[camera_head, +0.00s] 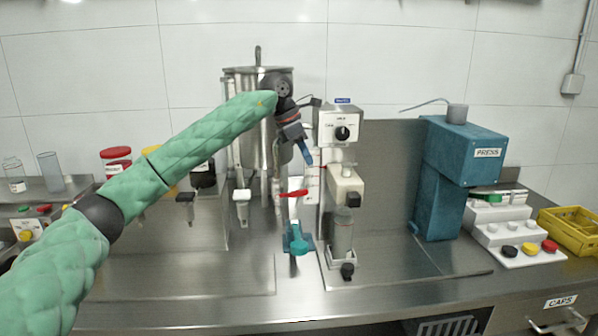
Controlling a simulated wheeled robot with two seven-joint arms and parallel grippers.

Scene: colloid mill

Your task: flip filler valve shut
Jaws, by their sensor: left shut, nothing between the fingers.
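The filler (339,125) stands at mid-counter, with a white head that has a black knob and a blue label. A red lever (293,193), which looks like the valve handle, sticks out roughly level at the filler's left side. My left gripper (308,160) points down above the lever, close to the filler's left side. Its fingers are shut and empty, and a gap shows between them and the lever. The lever's pivot is too small to make out. My right gripper is out of view.
A steel tank (258,120) stands behind my left arm, which partly hides it. A teal part (298,240) sits below the lever. A blue press (460,165), coloured caps (530,248) and a yellow crate (570,230) are at right. The front counter (200,275) is clear.

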